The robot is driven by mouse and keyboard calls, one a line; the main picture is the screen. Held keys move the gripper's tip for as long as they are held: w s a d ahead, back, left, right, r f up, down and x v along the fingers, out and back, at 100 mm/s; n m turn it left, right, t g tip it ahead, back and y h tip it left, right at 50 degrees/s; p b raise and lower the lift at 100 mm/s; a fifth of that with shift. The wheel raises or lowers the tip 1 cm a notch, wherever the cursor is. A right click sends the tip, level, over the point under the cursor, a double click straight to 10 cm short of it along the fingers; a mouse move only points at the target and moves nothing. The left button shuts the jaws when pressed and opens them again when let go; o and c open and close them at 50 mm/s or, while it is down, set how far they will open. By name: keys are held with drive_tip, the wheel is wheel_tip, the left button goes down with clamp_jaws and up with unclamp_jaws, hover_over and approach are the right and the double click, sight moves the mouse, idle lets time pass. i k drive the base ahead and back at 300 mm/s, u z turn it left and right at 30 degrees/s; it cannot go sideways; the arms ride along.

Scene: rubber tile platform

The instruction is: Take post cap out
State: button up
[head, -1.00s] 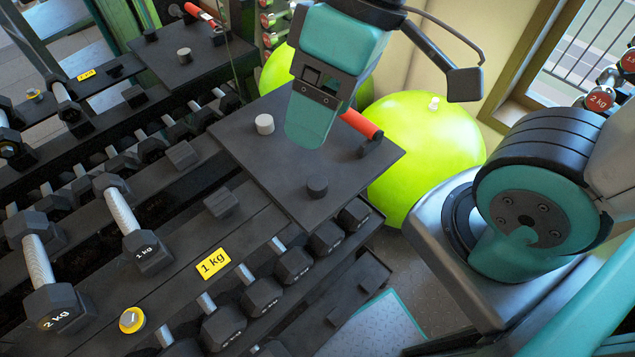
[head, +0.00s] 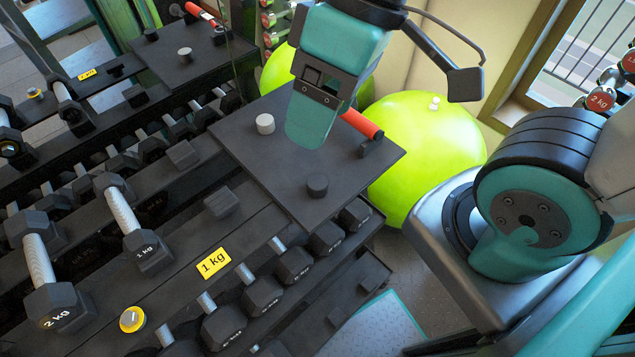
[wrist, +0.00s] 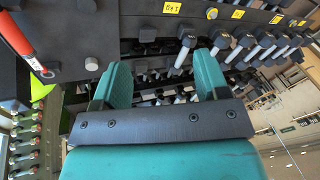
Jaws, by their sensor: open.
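A light grey short cylinder (head: 265,124) stands upright near the left edge of the dark rubber tile platform (head: 285,160). A dark grey short cylinder (head: 317,186) stands near its front edge. I cannot tell which of these is the post cap. My gripper (head: 310,128) hangs over the platform, to the right of the light cylinder, touching neither. In the wrist view my gripper (wrist: 163,78) is open and empty, its two teal fingers apart. A light cylinder (wrist: 91,63) shows left of the fingers there, on the dark platform.
A red bar (head: 361,124) in a black holder (head: 371,146) is at the platform's right edge. Green exercise balls (head: 425,155) lie behind it. Dumbbells (head: 150,250) on racks, a yellow 1 kg label (head: 213,263) and a round yellow tag (head: 132,320) fill the left and front.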

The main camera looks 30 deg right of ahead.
sight(318, 184)
drive_tip(key=z, duration=2.6)
drive_tip(key=k, duration=0.8)
drive_tip(key=u, duration=1.85)
